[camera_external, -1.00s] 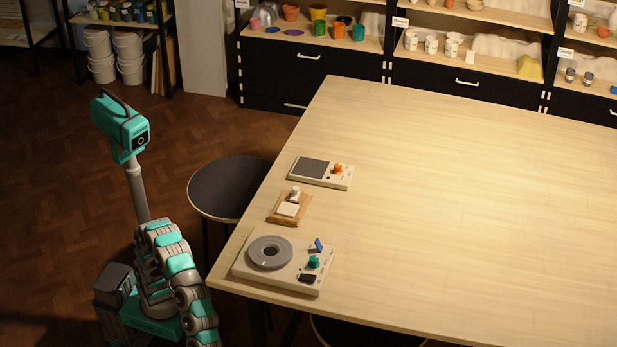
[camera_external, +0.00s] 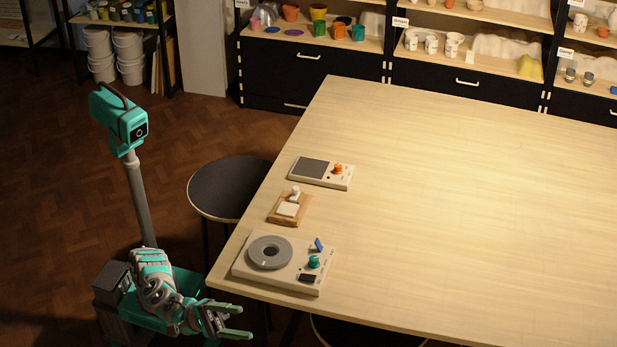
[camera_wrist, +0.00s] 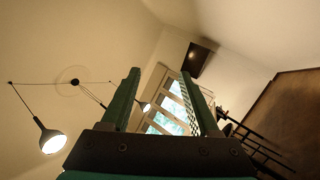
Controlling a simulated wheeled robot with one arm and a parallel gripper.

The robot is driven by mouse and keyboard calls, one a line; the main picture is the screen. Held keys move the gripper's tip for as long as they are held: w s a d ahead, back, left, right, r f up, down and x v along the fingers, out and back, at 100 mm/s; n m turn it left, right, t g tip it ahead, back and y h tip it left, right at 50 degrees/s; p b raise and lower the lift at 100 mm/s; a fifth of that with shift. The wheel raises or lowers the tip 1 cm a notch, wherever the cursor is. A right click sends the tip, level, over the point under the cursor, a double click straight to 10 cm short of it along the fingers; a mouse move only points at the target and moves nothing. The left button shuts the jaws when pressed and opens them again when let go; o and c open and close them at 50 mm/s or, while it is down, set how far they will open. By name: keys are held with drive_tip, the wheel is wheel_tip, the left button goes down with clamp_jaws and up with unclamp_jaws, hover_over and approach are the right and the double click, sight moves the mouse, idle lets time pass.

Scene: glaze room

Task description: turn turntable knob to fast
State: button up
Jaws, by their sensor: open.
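The turntable (camera_external: 247,277) is a cream box at the table's near left corner, with a grey round platter (camera_external: 270,252) on top. A teal knob (camera_external: 314,262) sits on its right part, with a blue lever (camera_external: 318,244) behind it and a small black panel in front. The markings are too small to read. My gripper (camera_external: 243,322) is low, beside and below the table's near left corner, apart from the turntable. It is open and empty. In the wrist view my gripper (camera_wrist: 162,90) shows two spread fingers; the turntable is not in that view.
On the table (camera_external: 450,200), a wooden block with a white pad (camera_external: 289,208) and a device with an orange knob (camera_external: 337,169) stand behind the turntable. A round stool (camera_external: 228,188) is at the left edge. The table's middle and right are clear.

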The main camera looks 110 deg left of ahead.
drive_tip(key=w+a+n+g+y, duration=0.2)
drive_tip(key=a+n+g+y, duration=0.1)
drive_tip(key=a+n+y, duration=1.65)
drive_tip(key=a+f+n+g, duration=0.5)
drive_tip(key=a+g, duration=0.1)
drive_tip(key=a, duration=0.4)
drive_tip(key=n+g+h+p, duration=0.1)
drive_tip(key=n+g+h, duration=0.2)
drive_tip(key=n+g, duration=0.15)
approach(312, 259)
drive_tip(key=shift+w+a+m, duration=0.25)
drive_tip(key=shift+w+m, duration=0.25)
drive_tip(key=shift+w, duration=0.1)
drive_tip(key=shift+a+f+g, duration=0.15)
drive_tip(key=shift+f+g, duration=0.1)
drive_tip(key=shift+f, duration=0.05)
drive_tip(key=x, duration=0.7)
drive_tip(key=shift+w+a, duration=0.2)
drive_tip(key=shift+c, duration=0.3)
drive_tip(key=shift+r, duration=0.1)
clamp_jaws()
